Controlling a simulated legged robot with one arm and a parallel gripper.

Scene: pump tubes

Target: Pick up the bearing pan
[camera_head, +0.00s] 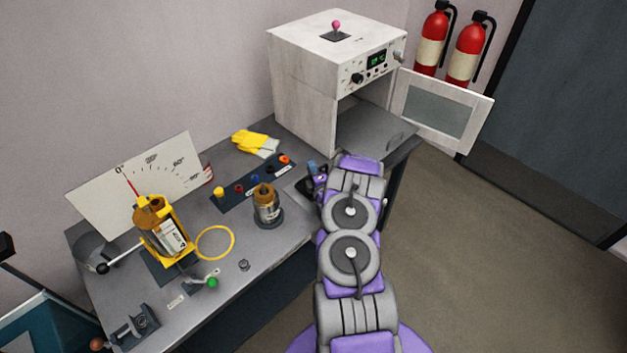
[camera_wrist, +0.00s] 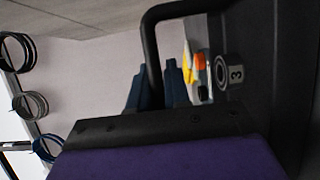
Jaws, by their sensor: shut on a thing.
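My gripper (camera_head: 312,172) is low over the right part of the bench, in front of the white oven. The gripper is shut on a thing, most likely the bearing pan. A flat grey piece that looks like the pan (camera_head: 299,191) shows just left of the gripper. My arm hides its right part.
The white oven (camera_head: 310,75) stands open, its door (camera_head: 435,108) swung right. Left of my gripper are a black strip with coloured knobs (camera_head: 255,185), a brown-topped bottle (camera_head: 266,205), yellow gloves (camera_head: 257,143) and a yellow ring (camera_head: 215,242). The floor at right is clear.

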